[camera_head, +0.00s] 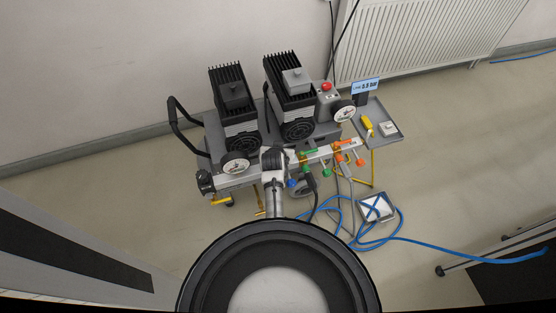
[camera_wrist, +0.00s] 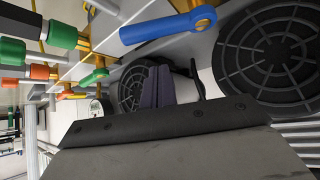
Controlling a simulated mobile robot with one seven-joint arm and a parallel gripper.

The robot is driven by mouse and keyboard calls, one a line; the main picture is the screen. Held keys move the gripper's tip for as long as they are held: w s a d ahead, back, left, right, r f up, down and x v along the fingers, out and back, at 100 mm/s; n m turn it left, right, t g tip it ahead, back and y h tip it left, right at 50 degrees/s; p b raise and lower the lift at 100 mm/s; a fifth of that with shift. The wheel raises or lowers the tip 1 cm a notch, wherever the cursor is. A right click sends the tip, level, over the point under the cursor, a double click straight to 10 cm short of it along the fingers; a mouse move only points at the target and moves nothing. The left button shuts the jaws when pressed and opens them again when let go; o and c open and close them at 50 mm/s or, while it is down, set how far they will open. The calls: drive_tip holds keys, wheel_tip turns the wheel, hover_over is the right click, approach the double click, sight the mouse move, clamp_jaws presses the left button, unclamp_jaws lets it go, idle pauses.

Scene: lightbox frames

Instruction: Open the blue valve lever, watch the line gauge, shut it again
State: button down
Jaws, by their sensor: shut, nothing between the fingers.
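The blue valve lever (camera_wrist: 165,28) shows at the top of the wrist view, on a brass fitting, its handle reaching left. In the head view my arm hides the lever. My gripper (camera_wrist: 157,88) is shut and empty, below the lever in the wrist view and apart from it. Its fingertips are hidden in the head view.
A green lever (camera_head: 310,152) and an orange lever (camera_head: 338,146) sit along the manifold. A blue hose (camera_head: 430,241) lies on the floor at right.

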drive_tip(key=s, duration=0.1)
drive_tip(key=s+p, duration=0.1)
drive_tip(key=s, duration=0.1)
drive_tip(key=shift+s+a+f, duration=0.15)
drive_tip(key=shift+a+f, duration=0.05)
drive_tip(key=shift+f, duration=0.15)
drive_tip(key=shift+s+f, duration=0.15)
drive_tip(key=shift+s, duration=0.1)
drive_tip(key=shift+s+a+m+h, duration=0.15)
drive_tip(key=shift+s+m+h, duration=0.2)
drive_tip(key=shift+m+h, duration=0.35)
drive_tip(key=shift+s+a+m+g+h+b, duration=0.5)
drive_tip(key=shift+s+m+h+b, duration=0.2)
drive_tip(key=shift+m+b, duration=0.35)
drive_tip(key=shift+s+a+m+g+h+b, duration=0.4)
drive_tip(key=shift+s+a+m+h+b, duration=0.3)
drive_tip(key=shift+m, duration=0.45)
drive_tip(key=shift+s+a, duration=0.2)
drive_tip(key=shift+a, duration=0.1)
